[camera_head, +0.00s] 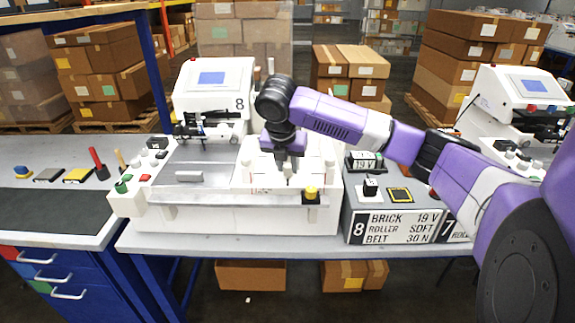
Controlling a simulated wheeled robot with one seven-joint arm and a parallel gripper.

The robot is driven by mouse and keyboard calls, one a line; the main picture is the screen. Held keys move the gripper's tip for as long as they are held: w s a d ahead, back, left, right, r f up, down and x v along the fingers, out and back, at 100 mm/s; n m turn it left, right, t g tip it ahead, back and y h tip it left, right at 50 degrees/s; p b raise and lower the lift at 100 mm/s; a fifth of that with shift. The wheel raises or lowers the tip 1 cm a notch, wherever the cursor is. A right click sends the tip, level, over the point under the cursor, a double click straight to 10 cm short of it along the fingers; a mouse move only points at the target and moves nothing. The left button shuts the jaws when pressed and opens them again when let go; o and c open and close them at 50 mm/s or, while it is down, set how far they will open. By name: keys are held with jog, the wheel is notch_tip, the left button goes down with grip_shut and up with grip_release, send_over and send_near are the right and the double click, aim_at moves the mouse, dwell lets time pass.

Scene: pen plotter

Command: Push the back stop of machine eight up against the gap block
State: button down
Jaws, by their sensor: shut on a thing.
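Machine eight (240,215) is a white plotter with a screen head marked 8 (213,80), standing on the bench in the middle. My gripper (287,172) points down at the right part of its bed, between white raised parts. It is shut on a small pale part there, which the fingers mostly hide. I cannot tell for sure whether this part is the back stop. A small grey block (189,177) lies on the left of the bed, behind the front rail. A yellow-topped black piece (311,195) sits at the front right. I cannot tell which piece is the gap block.
A sign box (395,227) right of the machine reads brick, 19 V, roller soft, belt 30 N. Another plotter (520,95) stands at the right. A bench at left holds a red-handled tool (97,160) and small blocks. My arm crosses above the sign box.

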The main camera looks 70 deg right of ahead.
aim_at(285, 165)
jog(key=shift+w+d, duration=0.25)
jog(key=shift+d, duration=0.35)
jog(key=shift+w+d, duration=0.25)
jog(key=shift+d, duration=0.35)
jog(key=shift+w+d, duration=0.25)
jog(key=shift+d, duration=0.35)
jog(key=c, duration=1.1)
grip_release()
jog(key=shift+c, duration=0.2)
jog(key=shift+v, duration=3.95)
